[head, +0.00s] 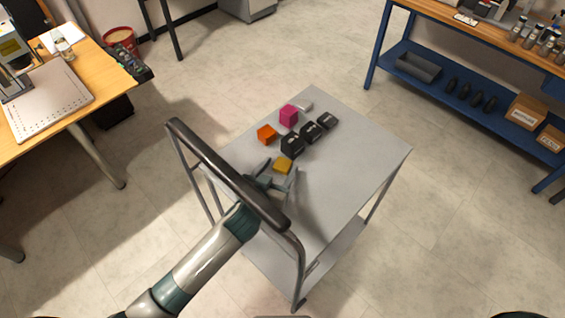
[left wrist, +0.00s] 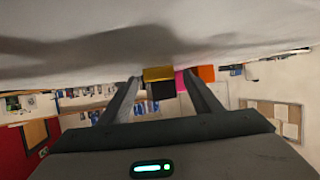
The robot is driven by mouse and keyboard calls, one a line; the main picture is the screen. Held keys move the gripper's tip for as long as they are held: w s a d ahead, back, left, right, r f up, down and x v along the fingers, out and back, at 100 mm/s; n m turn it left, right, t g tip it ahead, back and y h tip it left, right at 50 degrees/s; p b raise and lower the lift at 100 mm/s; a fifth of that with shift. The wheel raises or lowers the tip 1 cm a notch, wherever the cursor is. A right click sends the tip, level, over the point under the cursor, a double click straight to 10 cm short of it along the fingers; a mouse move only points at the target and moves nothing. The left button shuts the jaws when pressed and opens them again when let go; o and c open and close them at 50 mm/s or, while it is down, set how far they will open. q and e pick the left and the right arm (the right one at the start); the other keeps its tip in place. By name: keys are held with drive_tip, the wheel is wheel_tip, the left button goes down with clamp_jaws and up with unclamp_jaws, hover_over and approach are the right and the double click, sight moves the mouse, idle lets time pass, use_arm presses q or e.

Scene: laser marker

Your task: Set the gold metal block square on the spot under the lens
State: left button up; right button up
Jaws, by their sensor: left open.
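The gold metal block (head: 283,166) lies on the grey top of a cart (head: 345,185), near its handle end. My left gripper (head: 279,177) reaches over the cart's handle, open, with its fingers pointing at the block. In the left wrist view the gold block (left wrist: 158,74) shows between and just beyond the two fingertips (left wrist: 162,84); I cannot tell whether they touch it. The laser marker (head: 14,50) stands on the wooden desk at the left, with a pale perforated plate (head: 48,100) under it. The spot under the lens cannot be made out. My right gripper is not in view.
Near the gold block stand an orange block (head: 266,134), a magenta block (head: 288,115), several black blocks (head: 292,144) and a light grey piece (head: 305,105). The cart's dark handle (head: 215,165) rises beside my arm. The cart's right half is clear. A blue workbench (head: 440,90) stands at upper right.

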sight(280, 168)
use_arm(q)
drive_tip(key=shift+w+d+f, duration=0.2)
drive_tip(key=shift+w, duration=0.25)
drive_tip(key=c, duration=1.3)
drive_tip(key=shift+r+b, duration=0.3)
drive_tip(key=shift+r, duration=0.4)
wheel_tip(280, 168, up, 2)
drive_tip(key=shift+b, duration=0.4)
drive_tip(key=s+a+b, duration=0.2)
drive_tip(key=s+a, duration=0.1)
drive_tip(key=s, duration=0.5)
drive_tip(key=s+a+b, duration=0.2)
drive_tip(key=s+a, duration=0.2)
drive_tip(key=s, duration=0.4)
drive_tip(key=shift+s, duration=0.35)
drive_tip(key=shift+r, duration=0.1)
